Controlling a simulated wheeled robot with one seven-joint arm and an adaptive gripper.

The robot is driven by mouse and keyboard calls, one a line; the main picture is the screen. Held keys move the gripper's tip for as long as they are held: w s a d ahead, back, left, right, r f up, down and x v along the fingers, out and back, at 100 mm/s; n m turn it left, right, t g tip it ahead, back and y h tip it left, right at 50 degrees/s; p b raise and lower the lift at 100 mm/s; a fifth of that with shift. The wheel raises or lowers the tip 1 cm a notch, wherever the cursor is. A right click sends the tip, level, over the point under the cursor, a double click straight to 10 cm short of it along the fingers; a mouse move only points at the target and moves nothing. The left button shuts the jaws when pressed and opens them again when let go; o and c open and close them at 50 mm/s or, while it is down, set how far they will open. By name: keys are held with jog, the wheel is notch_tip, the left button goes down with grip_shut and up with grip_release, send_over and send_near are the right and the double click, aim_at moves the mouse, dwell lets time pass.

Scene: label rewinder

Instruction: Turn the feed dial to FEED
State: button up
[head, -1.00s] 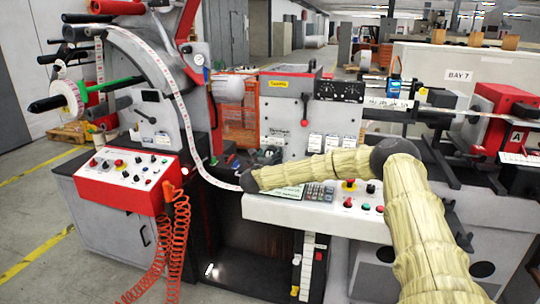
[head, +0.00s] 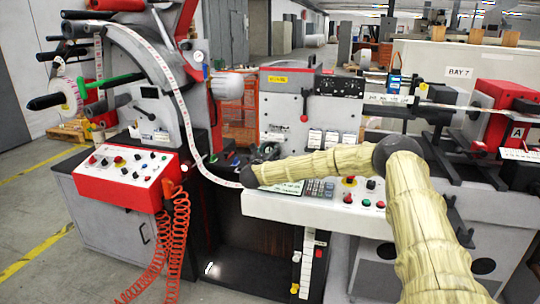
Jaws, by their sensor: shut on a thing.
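My arm reaches from the lower right to the middle of the head view, and its dark wrist end sits low in front of the grey upright cabinet (head: 283,103). My gripper (head: 264,153) shows small and dark just behind the wrist, at the lower left of that cabinet. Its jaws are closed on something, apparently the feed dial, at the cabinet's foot. The dial's face, pointer and FEED mark are hidden or too small to read. The white label web (head: 184,112) curves down from the upper left and passes close to the left of the wrist.
A white sloped console (head: 290,208) with a keypad (head: 320,188) and a red stop button (head: 349,181) lies under my forearm. A red-edged control box (head: 125,178) with several knobs stands at the left, with orange coiled hoses (head: 180,232).

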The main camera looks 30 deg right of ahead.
jog(key=shift+f+m+b, duration=0.3)
jog(key=shift+f+b, duration=0.05)
jog(key=shift+b, duration=0.7)
jog(key=b, duration=0.2)
jog(key=shift+m+b, duration=0.3)
jog(key=shift+m, duration=0.1)
jog(key=shift+b, duration=0.6)
jog(key=m+b, duration=0.1)
jog(key=b, duration=0.2)
jog(key=shift+m+b, duration=0.3)
jog(key=m+b, duration=0.2)
jog(key=b, duration=0.4)
jog(key=shift+f, duration=0.1)
jog(key=m+b, duration=0.1)
jog(key=b, duration=0.3)
jog(key=shift+r+m+b, duration=0.3)
jog(key=shift+m+b, duration=0.5)
jog(key=shift+b, duration=0.65)
